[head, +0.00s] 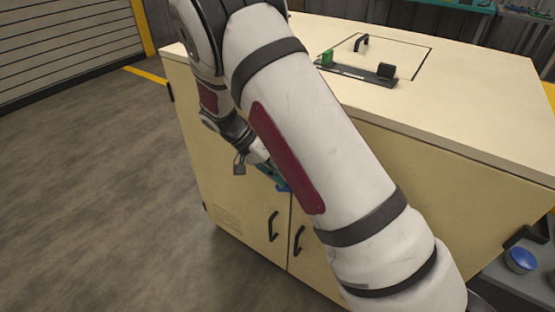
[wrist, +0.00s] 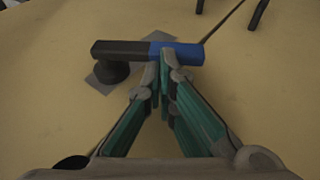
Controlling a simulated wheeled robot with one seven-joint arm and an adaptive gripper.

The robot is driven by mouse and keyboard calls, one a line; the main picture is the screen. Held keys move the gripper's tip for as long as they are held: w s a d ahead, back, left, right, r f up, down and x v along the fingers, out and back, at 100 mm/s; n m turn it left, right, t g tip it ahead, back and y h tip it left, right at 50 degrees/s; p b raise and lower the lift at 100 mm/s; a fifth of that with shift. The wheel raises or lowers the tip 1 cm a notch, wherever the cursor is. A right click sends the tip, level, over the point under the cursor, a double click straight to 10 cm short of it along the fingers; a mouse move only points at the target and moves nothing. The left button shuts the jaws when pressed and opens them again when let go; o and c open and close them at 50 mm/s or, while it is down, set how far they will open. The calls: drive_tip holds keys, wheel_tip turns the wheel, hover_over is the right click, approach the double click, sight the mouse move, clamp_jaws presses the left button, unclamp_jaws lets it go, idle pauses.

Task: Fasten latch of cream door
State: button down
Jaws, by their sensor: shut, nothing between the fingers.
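The cream door (head: 235,190) is on the front of a cream cabinet, with a black handle (head: 273,227) beside the seam. In the wrist view its latch is a dark bar (wrist: 120,49) with a blue end (wrist: 185,53), over a black round knob and grey plates. The bar lies across the picture, near the door seam at the upper right. My gripper (wrist: 161,62) is shut and empty, its fingertips at the blue end's lower edge; I cannot tell if they touch. In the head view my arm hides most of the latch and part of the gripper (head: 268,170).
The second door has its own black handle (head: 298,241). The cabinet top (head: 455,110) carries a hatch (head: 385,50) with a handle and a dark bar (head: 355,72) with a green end. A blue round object (head: 519,260) is at lower right. The floor at left is clear.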

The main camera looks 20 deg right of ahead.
wheel_tip(320, 180, down, 3)
drive_tip(key=g+h+b, duration=0.1)
drive_tip(key=g+h, duration=0.1)
drive_tip(key=shift+n+g+b, duration=0.4)
drive_tip(key=shift+s+d+f+g+h+b, duration=0.15)
drive_tip(key=shift+f+g+h+b, duration=0.25)
drive_tip(key=shift+h, duration=0.2)
drive_tip(key=shift+s+d+f+g+h+b, duration=0.15)
drive_tip(key=shift+f+g+h+b, duration=0.15)
drive_tip(key=shift+g+h, duration=0.25)
drive_tip(key=shift+s+d+f, duration=0.45)
drive_tip(key=shift+s+f, duration=0.3)
drive_tip(key=shift+f, duration=0.1)
drive_tip(key=shift+s+d+f, duration=0.1)
drive_tip(key=shift+s, duration=0.05)
